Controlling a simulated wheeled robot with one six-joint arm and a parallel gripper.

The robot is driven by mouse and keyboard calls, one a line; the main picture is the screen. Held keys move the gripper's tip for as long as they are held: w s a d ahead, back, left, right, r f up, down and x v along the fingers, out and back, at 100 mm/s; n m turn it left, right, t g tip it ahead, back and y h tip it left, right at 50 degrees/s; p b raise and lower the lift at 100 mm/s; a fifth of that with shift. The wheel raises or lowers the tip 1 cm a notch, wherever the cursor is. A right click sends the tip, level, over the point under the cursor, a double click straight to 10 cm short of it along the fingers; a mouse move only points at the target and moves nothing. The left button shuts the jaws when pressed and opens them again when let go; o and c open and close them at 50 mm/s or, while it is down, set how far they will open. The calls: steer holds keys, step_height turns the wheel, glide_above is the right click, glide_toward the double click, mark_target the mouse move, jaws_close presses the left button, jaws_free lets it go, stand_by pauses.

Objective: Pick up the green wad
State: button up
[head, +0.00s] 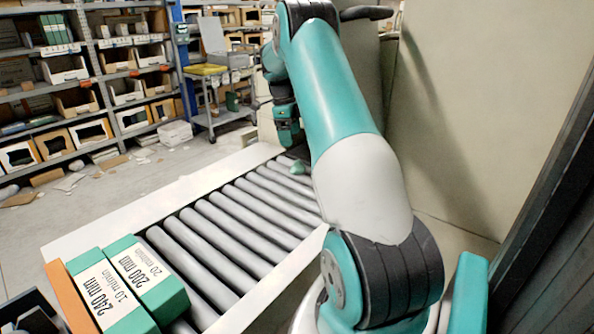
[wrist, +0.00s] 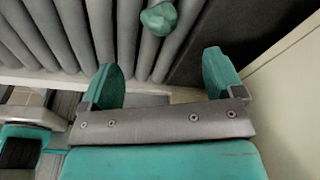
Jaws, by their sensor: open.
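The green wad (wrist: 159,18) is a small crumpled teal-green lump on the grey rollers, at the top of the wrist view. In the head view a green lump (head: 298,167) lies on the far end of the roller conveyor, just below my gripper (head: 288,133). In the wrist view my gripper (wrist: 170,80) is open, with its two teal fingers apart and nothing between them. The wad is beyond the fingertips, between their lines and apart from both. In the head view the fingers are too small to make out.
The roller conveyor (head: 250,205) has white side rails (head: 150,207). Green-and-white boxes (head: 147,275) stand at its near end. A beige wall (head: 460,120) rises close on the right. Shelves (head: 85,90) and a grey cart (head: 215,90) stand behind. Most middle rollers are clear.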

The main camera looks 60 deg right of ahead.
mark_target(295, 163)
steer(key=f, duration=0.3)
steer(key=s+f+p, duration=0.1)
steer(key=f, duration=0.6)
steer(key=shift+s+d+f+p, duration=0.15)
steer(key=shift+s+f+p, duration=0.1)
steer(key=shift+p, duration=0.1)
steer(key=c, duration=0.9)
